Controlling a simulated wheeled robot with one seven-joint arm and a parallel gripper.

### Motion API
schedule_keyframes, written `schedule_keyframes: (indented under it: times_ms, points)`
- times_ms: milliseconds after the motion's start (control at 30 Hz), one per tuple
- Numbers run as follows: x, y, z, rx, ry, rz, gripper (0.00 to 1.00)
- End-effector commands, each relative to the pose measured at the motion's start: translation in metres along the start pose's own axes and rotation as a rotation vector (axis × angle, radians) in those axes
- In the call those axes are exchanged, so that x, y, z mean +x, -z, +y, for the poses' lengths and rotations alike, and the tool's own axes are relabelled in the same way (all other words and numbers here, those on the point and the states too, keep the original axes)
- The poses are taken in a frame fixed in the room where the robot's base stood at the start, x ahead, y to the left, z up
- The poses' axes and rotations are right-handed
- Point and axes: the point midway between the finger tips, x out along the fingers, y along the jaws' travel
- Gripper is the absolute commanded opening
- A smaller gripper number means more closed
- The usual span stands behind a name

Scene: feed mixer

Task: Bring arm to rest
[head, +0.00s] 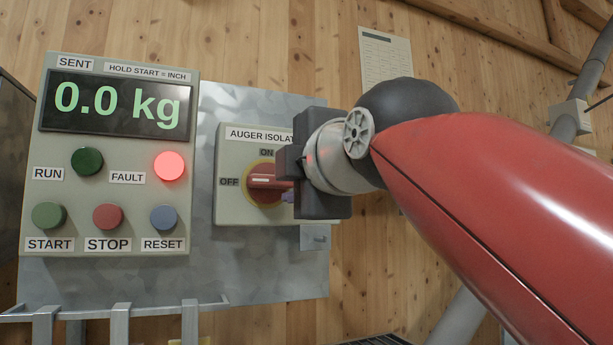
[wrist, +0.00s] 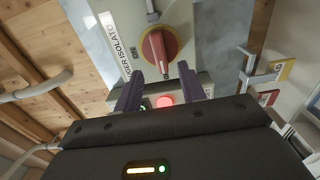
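My gripper (head: 287,180) is in front of the right part of the AUGER ISOLATOR box (head: 232,205) in the head view and hides part of it. In the wrist view my gripper (wrist: 160,74) has its two dark fingers spread apart with nothing between them. The isolator's red handle (head: 262,181) lies level on a yellow disc, towards OFF. The handle (wrist: 157,52) also shows in the wrist view, beyond the fingertips. I cannot tell how close they are. My red arm comes in from the right.
A control panel (head: 120,72) on the left reads 0.0 kg, with the red FAULT lamp (head: 169,166) lit and the RUN lamp (head: 87,161) dark. A metal rail (head: 121,312) runs below. A paper sheet (head: 385,55) hangs on the wooden wall. Pipes (head: 592,70) stand at the right.

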Motion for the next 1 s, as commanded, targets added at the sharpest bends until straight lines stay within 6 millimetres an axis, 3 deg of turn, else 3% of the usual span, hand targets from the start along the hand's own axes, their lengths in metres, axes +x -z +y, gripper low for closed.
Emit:
schedule_keyframes:
  times_ms: [267, 367, 433, 567, 667, 833, 1000]
  points:
    - [0.000, -0.001, -0.002, 0.004, 0.004, -0.002, 0.40]
    - [0.001, -0.008, -0.019, 0.054, 0.042, -0.022, 0.40]
    - [0.000, -0.019, -0.046, 0.139, 0.101, -0.057, 0.40]
    - [-0.011, -0.050, -0.128, 0.397, 0.252, -0.183, 0.40]
    - [-0.030, -0.074, -0.199, 0.626, 0.357, -0.317, 0.40]
    - [-0.079, -0.104, -0.317, 1.001, 0.480, -0.582, 0.40]
    - [-0.138, -0.115, -0.424, 1.334, 0.537, -0.869, 0.40]
